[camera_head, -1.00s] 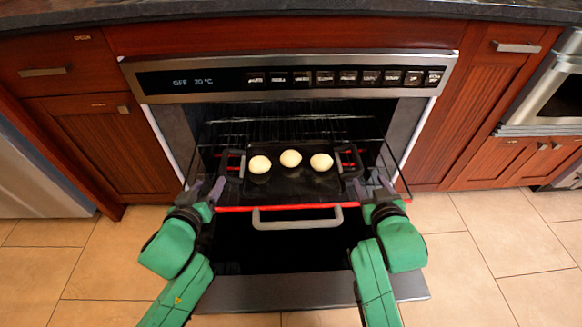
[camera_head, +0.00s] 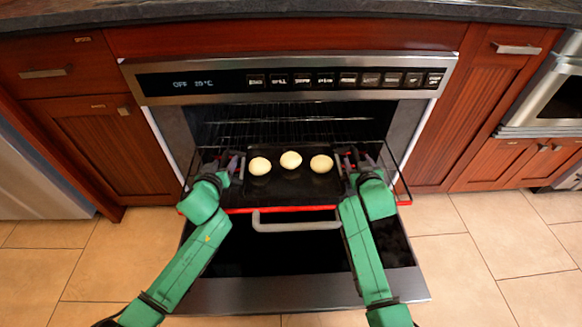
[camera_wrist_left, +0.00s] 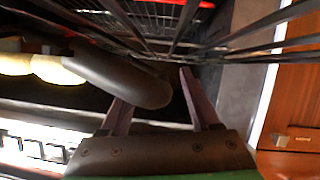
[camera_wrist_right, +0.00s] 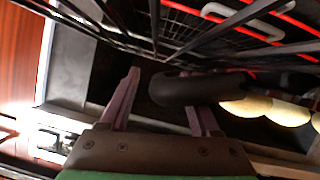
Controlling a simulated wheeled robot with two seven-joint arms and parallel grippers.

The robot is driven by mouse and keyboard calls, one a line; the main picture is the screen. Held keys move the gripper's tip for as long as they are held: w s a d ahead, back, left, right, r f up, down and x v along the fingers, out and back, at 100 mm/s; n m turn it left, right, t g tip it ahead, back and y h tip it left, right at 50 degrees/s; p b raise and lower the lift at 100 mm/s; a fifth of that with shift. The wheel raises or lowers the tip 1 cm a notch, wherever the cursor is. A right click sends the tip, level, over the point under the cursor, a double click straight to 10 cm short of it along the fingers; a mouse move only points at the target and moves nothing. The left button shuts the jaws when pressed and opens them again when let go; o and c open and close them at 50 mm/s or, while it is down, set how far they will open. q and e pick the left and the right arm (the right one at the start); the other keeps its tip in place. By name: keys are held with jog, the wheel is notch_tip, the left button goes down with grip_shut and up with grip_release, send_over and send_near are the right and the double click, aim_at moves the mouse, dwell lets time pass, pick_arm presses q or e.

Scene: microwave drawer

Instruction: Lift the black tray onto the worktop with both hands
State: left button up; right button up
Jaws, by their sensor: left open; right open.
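The black tray (camera_head: 291,200) sits on the pulled-out rack of the open oven, with three pale round buns (camera_head: 290,160) on it. It has a dark handle at each side. My left gripper (camera_head: 232,158) is at the tray's left handle; in the left wrist view that thick handle (camera_wrist_left: 135,78) reaches in between the open fingers (camera_wrist_left: 160,100). My right gripper (camera_head: 350,158) is at the right handle; in the right wrist view the handle (camera_wrist_right: 190,90) lies between or just beyond the open fingers (camera_wrist_right: 165,100). Whether fingers touch the handles cannot be told.
A red strip (camera_head: 235,211) edges the rack. The dark worktop (camera_head: 290,9) runs above the oven's control panel. Wooden cabinets (camera_head: 105,147) flank the oven.

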pick_arm(q)
jog(key=shift+w, duration=0.1)
pick_arm(e)
jog(key=shift+w, duration=0.1)
pick_arm(q)
grip_shut()
pick_arm(e)
grip_shut()
jog(key=shift+f, duration=0.1)
dwell(0.9)
pick_arm(q)
jog(key=shift+r, duration=0.1)
